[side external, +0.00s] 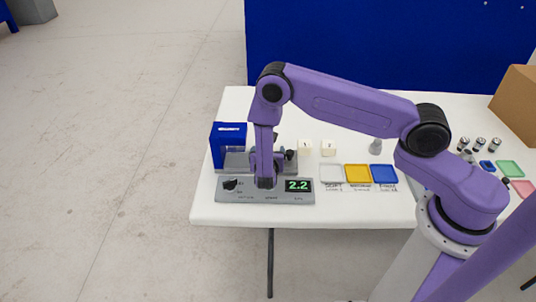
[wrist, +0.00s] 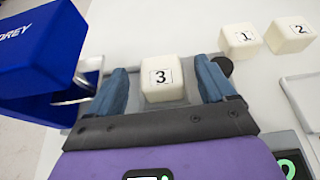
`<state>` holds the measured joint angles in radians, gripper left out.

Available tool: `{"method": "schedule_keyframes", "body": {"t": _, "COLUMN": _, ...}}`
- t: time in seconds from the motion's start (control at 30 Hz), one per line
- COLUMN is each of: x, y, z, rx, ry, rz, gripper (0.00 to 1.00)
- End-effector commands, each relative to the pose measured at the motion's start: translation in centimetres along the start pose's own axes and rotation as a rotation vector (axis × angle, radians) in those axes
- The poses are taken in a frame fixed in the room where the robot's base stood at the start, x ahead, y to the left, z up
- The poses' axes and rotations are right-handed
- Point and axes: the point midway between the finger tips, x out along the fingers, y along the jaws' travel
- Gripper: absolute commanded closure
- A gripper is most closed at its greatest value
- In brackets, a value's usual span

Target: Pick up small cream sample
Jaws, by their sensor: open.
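A small cream sample labelled 3 (wrist: 163,80) sits on a grey plate of the compression device in the wrist view. My gripper (wrist: 165,85) is open, with one blue finger on each side of this sample and small gaps between. In the side external view the arm hides this sample and most of the gripper (side external: 266,180). Two other cream samples stand on the white table, labelled 1 (wrist: 241,40) and 2 (wrist: 290,35). They also show in the side external view, sample 1 (side external: 304,147) and sample 2 (side external: 328,148).
The blue device frame (side external: 228,142) stands left of my gripper. The grey device base (side external: 225,190) has a green display reading 2.2 (side external: 298,185). White, yellow (side external: 357,173) and blue (side external: 384,173) trays lie to the right. A cardboard box (side external: 516,98) and small metal cylinders are at the far right.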

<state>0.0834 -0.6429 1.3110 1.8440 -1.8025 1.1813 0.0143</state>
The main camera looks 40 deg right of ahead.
Motion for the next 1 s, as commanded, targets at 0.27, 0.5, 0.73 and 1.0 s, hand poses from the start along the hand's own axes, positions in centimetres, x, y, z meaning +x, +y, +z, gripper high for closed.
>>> {"method": "schedule_keyframes", "body": {"t": 0.27, "x": 2.7, "y": 0.0, "z": -0.2, "rx": 0.0, "ry": 0.0, "rz": 0.0, "gripper": 0.17}}
{"method": "schedule_keyframes", "body": {"t": 0.5, "x": 2.8, "y": 0.0, "z": -0.2, "rx": 0.0, "ry": 0.0, "rz": 0.0, "gripper": 0.2}}
{"method": "schedule_keyframes", "body": {"t": 0.73, "x": 2.8, "y": 0.0, "z": -0.2, "rx": 0.0, "ry": 0.0, "rz": 0.0, "gripper": 0.72}}
{"method": "schedule_keyframes", "body": {"t": 1.0, "x": 2.8, "y": 0.0, "z": -0.2, "rx": 0.0, "ry": 0.0, "rz": 0.0, "gripper": 0.77}}
